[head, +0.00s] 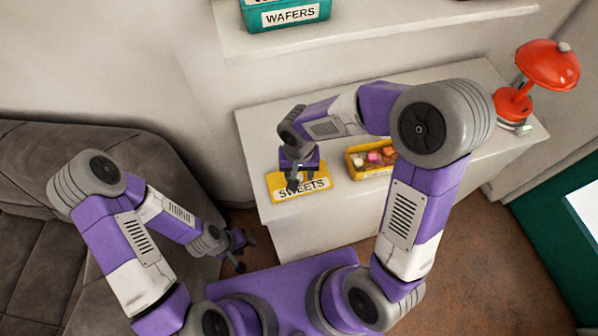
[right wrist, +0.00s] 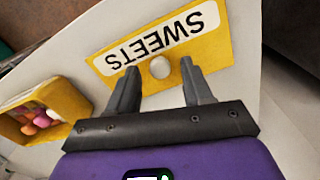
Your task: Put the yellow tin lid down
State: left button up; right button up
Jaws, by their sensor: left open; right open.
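The yellow tin lid (head: 318,181), with a white SWEETS label and a pale round knob, lies flat on the white cabinet top (head: 262,130) near its left front corner. It also shows in the right wrist view (right wrist: 219,50). My right gripper (head: 297,186) is over the lid and open. In the right wrist view, its fingers (right wrist: 158,70) stand apart with the knob between them, and I see no finger touching it. My left gripper (head: 240,251) is open and empty, low at the left, beside the cabinet.
An open yellow tin (head: 352,171) of colourful sweets stands right of the lid, partly behind my right arm. A red lamp (head: 548,66) stands at the cabinet's right end. A shelf above holds a teal WAFERS tin (head: 258,19). A grey sofa (head: 45,160) is at left.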

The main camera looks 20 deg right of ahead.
aim_at(299, 177)
notch_tip(299, 177, up, 11)
jog(key=p, duration=0.2)
jog(key=shift+r, duration=0.1)
dwell(0.5)
